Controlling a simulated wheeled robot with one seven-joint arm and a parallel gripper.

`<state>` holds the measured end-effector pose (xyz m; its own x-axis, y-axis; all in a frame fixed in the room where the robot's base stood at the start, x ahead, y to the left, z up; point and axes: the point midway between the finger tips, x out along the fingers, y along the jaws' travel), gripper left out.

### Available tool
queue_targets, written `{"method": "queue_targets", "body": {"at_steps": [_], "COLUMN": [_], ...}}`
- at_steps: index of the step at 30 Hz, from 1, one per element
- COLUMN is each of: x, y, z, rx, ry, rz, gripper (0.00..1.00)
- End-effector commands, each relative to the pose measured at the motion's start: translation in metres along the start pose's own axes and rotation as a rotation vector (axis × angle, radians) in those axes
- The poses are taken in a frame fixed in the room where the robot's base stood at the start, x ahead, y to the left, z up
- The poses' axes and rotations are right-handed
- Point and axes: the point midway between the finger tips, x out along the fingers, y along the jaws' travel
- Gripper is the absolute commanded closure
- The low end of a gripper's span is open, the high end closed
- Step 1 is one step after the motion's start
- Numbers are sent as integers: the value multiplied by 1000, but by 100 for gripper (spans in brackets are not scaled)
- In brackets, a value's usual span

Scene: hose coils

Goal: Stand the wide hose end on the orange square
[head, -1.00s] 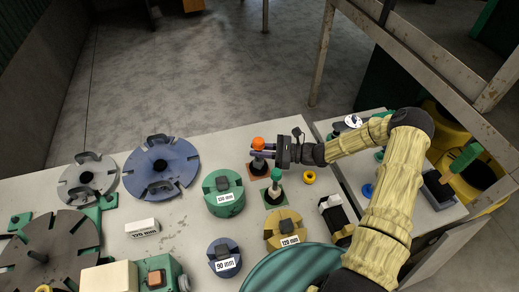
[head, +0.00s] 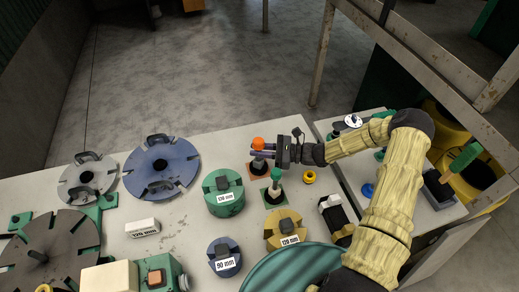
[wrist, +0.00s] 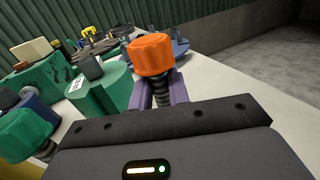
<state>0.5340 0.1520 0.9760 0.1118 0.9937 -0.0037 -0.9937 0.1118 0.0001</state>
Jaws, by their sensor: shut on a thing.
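A hose end with a wide orange cap (head: 258,143) is upright over the orange square (head: 252,172) at the table's back edge; it also shows in the wrist view (wrist: 151,55). My gripper (head: 264,155) comes in from the right and is shut on its dark ribbed stem below the cap. In the wrist view the purple fingers (wrist: 178,90) lie on both sides of the stem. The foot is partly hidden, so I cannot tell whether it touches the square. A green-capped hose end (head: 276,176) stands on a green square (head: 275,198) just in front.
A green 120 mm drum (head: 224,200) is to the left, and a yellow drum (head: 285,236) and a blue 90 mm drum (head: 224,266) are nearer. Slotted discs (head: 160,178) fill the table's left part.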

Motion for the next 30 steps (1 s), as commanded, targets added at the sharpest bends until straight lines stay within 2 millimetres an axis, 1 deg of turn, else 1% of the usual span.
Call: {"method": "queue_targets", "body": {"at_steps": [30], "x": [0], "y": [0], "z": [-10], "rx": [0], "ry": [-1], "rz": [0], "gripper": [100]}}
